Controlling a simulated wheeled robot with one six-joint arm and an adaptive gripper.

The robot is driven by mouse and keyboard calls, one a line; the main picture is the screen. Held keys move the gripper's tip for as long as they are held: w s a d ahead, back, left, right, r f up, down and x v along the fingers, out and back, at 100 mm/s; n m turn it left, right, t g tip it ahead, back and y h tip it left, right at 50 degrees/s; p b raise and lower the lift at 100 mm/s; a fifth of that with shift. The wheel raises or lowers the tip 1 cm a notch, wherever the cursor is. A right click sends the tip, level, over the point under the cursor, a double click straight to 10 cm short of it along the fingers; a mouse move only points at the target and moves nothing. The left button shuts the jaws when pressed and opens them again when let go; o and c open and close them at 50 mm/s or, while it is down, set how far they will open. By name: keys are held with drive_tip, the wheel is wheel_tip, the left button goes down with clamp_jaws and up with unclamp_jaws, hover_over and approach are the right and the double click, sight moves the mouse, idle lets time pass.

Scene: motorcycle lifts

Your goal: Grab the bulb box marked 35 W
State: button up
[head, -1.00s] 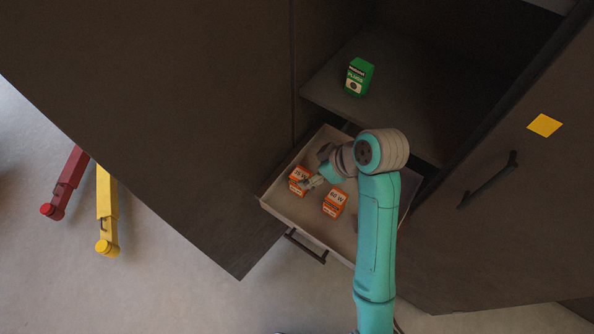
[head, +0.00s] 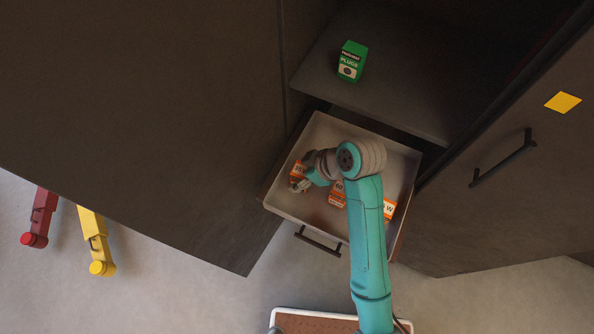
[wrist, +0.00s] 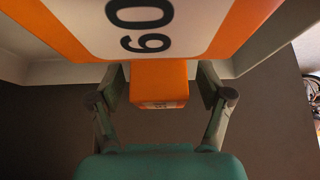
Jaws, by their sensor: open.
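Orange and white bulb boxes lie in the open drawer (head: 290,208). The left box (head: 297,171) is partly covered by my gripper in the head view, and its marking is too small to read surely. The middle box (head: 337,196) seems marked 60, and the right box (head: 389,208) shows only a W beside my arm. In the wrist view a box marked 60 (wrist: 110,25) fills the top, very near the camera. A smaller orange box (wrist: 158,80) shows between the fingers of my gripper (wrist: 159,78), which is open; its small label is unreadable.
A green plugs box (head: 350,62) stands on the shelf above the drawer. Cabinet doors flank the drawer, the right one with a handle (head: 503,158) and a yellow square (head: 563,102). Red (head: 38,220) and yellow (head: 95,240) lift arms lie at left on the floor.

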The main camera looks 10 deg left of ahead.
drive_tip(key=c, duration=1.3)
drive_tip(key=shift+o, duration=0.2)
drive_tip(key=shift+r, duration=0.15)
